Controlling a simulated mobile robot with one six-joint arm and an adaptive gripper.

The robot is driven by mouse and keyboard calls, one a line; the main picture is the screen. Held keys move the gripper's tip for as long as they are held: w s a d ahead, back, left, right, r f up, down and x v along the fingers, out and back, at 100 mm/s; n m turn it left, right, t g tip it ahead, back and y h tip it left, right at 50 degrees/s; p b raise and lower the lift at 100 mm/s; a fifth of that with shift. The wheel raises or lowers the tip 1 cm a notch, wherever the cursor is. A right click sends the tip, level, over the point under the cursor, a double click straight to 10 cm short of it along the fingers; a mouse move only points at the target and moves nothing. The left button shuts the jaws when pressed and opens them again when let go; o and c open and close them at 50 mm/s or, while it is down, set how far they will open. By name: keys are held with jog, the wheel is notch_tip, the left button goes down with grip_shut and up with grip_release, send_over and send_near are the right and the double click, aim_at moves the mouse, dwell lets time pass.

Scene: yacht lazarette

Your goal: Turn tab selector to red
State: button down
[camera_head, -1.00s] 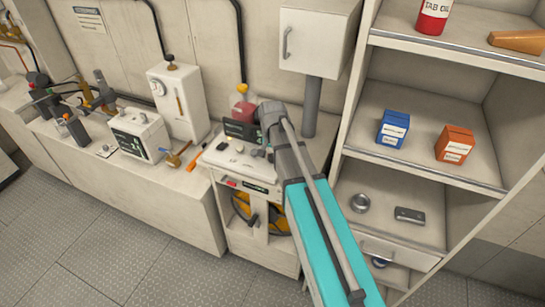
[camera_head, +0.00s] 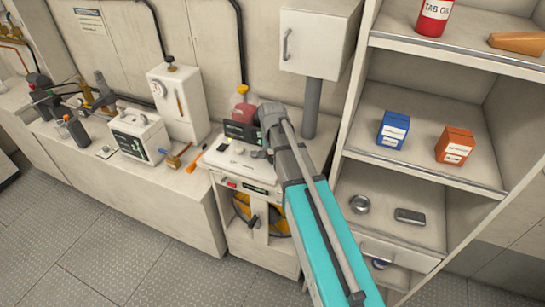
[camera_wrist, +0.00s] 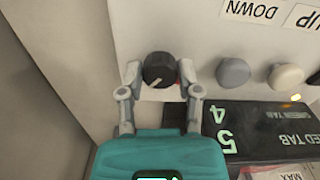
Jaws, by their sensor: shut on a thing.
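A round black knob with a white pointer line (camera_wrist: 158,69) sits on a pale panel in the wrist view; I take it to be the tab selector. Its pointer slants toward the lower left of the picture. In the head view my arm reaches over the white machine (camera_head: 236,160), and the knob cannot be made out there.
In the wrist view, a grey button (camera_wrist: 233,72) and a whitish button (camera_wrist: 286,77) sit right of the knob, under upside-down DOWN and UP labels. A dark display (camera_wrist: 255,128) has upside-down tab lines. A shelf unit (camera_head: 430,175) stands close right of my arm.

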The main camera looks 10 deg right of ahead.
jog(key=n, duration=0.3)
jog(key=shift+n, duration=0.4)
jog(key=n, duration=0.8)
jog(key=shift+n, duration=1.9)
jog(key=shift+s, duration=0.1)
jog(key=shift+c, duration=1.5)
grip_release()
jog(key=shift+r, duration=0.1)
